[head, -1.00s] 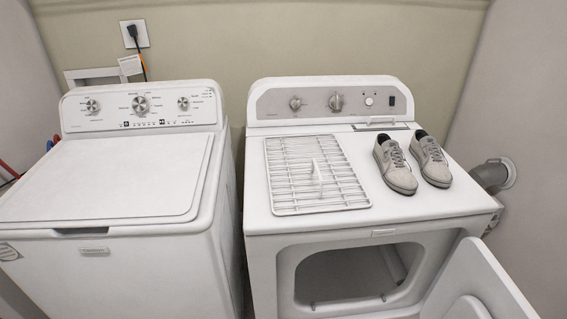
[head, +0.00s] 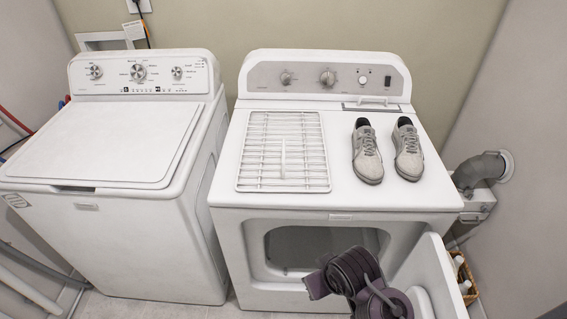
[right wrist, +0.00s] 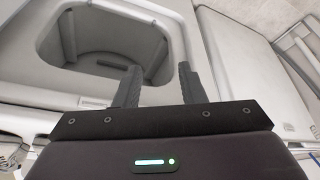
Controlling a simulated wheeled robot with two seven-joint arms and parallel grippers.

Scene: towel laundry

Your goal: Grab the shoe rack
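The shoe rack (head: 283,157) is a white wire grid lying flat on the left part of the dryer's top, with a short bar standing up near its middle. A pair of grey shoes (head: 367,152) sits to the right of it on the same top, apart from the rack. My right gripper (right wrist: 161,82) shows in the right wrist view with two dark fingers spread apart and nothing between them. In the head view my right arm is low, in front of the dryer and below the rack. My left gripper is in neither view.
The dryer (head: 345,205) has its door (head: 432,278) swung open to the right; its opening (right wrist: 105,42) also shows in the right wrist view. A closed washer (head: 105,145) stands at left. A duct (head: 478,172) and a basket (head: 464,272) are at right.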

